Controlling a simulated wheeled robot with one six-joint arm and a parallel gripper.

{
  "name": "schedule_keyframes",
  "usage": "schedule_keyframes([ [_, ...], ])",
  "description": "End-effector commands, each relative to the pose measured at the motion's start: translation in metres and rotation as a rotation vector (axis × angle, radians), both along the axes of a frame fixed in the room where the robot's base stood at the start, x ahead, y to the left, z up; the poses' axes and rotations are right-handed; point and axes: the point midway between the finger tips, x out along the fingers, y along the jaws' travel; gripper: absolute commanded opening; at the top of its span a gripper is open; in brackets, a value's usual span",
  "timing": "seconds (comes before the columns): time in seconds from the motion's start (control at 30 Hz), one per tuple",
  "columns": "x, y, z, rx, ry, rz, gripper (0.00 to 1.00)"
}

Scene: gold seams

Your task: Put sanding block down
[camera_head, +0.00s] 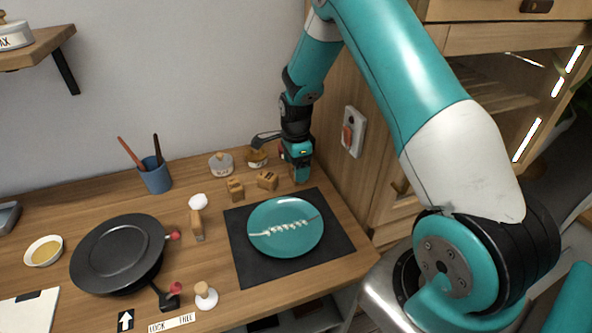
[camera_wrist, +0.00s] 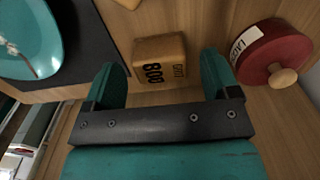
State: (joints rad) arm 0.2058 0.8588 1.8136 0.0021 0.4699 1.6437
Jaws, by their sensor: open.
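The sanding block (camera_wrist: 160,62), a tan block marked 800 GRIT, sits on the wooden table in the wrist view. It lies between and slightly beyond the two fingertips of my gripper (camera_wrist: 163,78), with a gap on each side. My gripper (camera_head: 299,176) is open and points down at the back right of the table in the head view. There it hides most or all of this block. Two similar blocks, one on the left (camera_head: 235,190) and one on the right (camera_head: 267,180), stand left of my gripper.
A red-lidded pot (camera_wrist: 272,53) stands close to my gripper. A teal plate (camera_head: 286,228) with a mended seam lies on a dark mat (camera_head: 338,245) in front.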

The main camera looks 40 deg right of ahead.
Motion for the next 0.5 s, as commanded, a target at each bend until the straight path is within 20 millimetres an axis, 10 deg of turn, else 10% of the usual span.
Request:
schedule_keyframes([
  [0.5, 0.0, 0.0, 0.096, -0.001, -0.003, 0.0, 0.81],
])
